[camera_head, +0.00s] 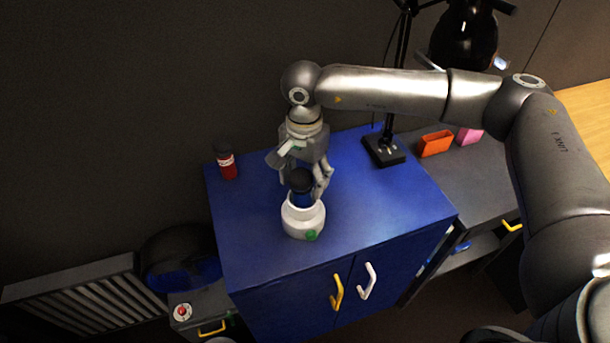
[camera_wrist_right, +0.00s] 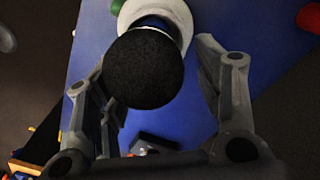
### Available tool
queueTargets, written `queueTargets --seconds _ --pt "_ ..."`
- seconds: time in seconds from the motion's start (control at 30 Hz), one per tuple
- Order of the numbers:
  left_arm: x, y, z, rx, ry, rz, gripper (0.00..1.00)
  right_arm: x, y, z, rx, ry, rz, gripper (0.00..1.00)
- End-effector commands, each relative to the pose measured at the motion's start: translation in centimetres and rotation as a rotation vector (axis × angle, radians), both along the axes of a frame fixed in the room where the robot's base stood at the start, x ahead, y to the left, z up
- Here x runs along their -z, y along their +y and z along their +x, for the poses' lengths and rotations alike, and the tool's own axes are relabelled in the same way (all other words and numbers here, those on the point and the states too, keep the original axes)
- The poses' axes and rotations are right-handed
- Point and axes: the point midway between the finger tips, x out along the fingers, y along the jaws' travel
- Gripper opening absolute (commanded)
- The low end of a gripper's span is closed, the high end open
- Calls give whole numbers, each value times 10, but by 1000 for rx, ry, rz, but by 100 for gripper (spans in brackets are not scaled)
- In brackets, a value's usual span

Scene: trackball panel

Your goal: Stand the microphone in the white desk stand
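The microphone (camera_head: 302,181) has a round black head and a blue body. It stands upright in the white desk stand (camera_head: 303,219), which has a green spot on its front, on top of the blue cabinet. My right gripper (camera_head: 305,188) points down just behind and around the microphone's head. In the right wrist view the black head (camera_wrist_right: 144,67) shows between the two spread fingers (camera_wrist_right: 153,60), with gaps on both sides. The white stand (camera_wrist_right: 172,13) shows beyond it. The gripper is open and holds nothing. My left gripper is out of view.
A red bottle (camera_head: 227,164) stands at the cabinet's back left. A black lamp base (camera_head: 384,150) stands at the back right, with an orange box (camera_head: 436,143) and a pink box (camera_head: 470,135) beyond. The blue top (camera_head: 385,200) is clear right of the stand.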

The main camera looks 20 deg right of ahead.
Motion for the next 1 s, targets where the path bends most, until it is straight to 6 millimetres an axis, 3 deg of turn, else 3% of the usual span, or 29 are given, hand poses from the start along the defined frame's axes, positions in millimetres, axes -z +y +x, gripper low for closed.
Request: queueTargets --seconds 0.27,0.37,0.8,1.0 --pt "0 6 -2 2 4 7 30 -5 0 1 0 -2 1 61" --pt "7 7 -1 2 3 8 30 -17 0 1 0 -6 1 61" --pt "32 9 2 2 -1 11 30 -105 1 1 -1 -3 1 61" --pt "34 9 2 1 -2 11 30 -121 1 1 -2 0 0 61"
